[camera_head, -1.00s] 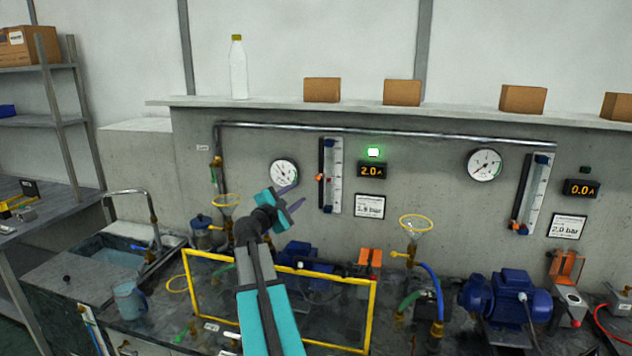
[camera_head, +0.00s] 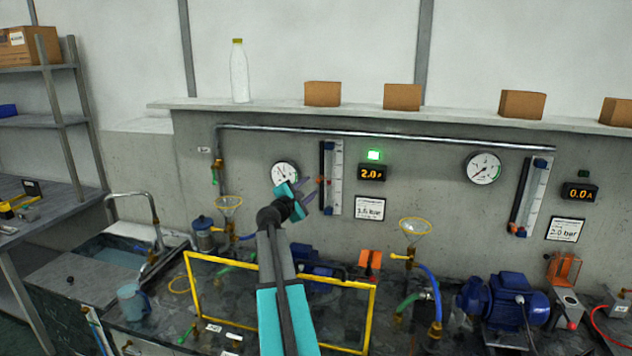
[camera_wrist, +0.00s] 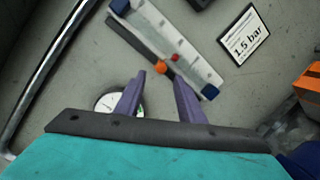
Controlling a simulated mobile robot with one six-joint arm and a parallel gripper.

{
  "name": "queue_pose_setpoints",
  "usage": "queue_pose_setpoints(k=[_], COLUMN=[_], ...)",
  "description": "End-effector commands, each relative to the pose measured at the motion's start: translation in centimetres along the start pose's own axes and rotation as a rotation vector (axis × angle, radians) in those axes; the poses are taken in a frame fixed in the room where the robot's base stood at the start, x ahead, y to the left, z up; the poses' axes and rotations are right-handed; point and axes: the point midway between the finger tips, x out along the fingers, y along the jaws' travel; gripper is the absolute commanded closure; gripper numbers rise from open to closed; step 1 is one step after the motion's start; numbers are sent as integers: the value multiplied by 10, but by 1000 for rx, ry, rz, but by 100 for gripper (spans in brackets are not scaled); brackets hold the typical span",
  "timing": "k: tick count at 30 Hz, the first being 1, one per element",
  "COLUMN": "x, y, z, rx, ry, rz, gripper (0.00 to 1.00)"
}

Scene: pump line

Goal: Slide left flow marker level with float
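The left flowmeter (camera_head: 336,180) is a pale scale with blue end caps, mounted on the grey wall; it also shows tilted in the wrist view (camera_wrist: 165,35). Its orange flow marker (camera_wrist: 161,68) sits on the dark rail beside the scale. The small red float (camera_wrist: 175,58) is in the tube next to it. The two look nearly level; I cannot tell exactly. My gripper (camera_head: 311,192) is in front of the wall, just left of the flowmeter. In the wrist view its purple fingers (camera_wrist: 160,80) are apart and empty, with the marker between and beyond the tips.
A round gauge (camera_head: 284,174) is on the wall close to my gripper's left. A 1.5 bar label (camera_head: 370,208) hangs right of the flowmeter. A second flowmeter (camera_head: 532,195) is at right.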

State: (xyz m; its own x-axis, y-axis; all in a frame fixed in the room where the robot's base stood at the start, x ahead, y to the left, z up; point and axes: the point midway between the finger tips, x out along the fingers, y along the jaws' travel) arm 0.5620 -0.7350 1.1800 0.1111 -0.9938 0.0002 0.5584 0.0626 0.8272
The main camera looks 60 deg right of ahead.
Motion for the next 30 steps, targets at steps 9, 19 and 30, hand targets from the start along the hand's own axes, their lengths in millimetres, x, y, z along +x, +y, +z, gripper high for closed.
queue_pose_setpoints(k=[9, 19, 30], x=[33, 45, 45], y=[2, 0, -1], z=[1, 1, 1], rx=[0, 0, 0], ry=[-1, -1, -1], rz=[-1, -1, -1], gripper=[64, 64, 86])
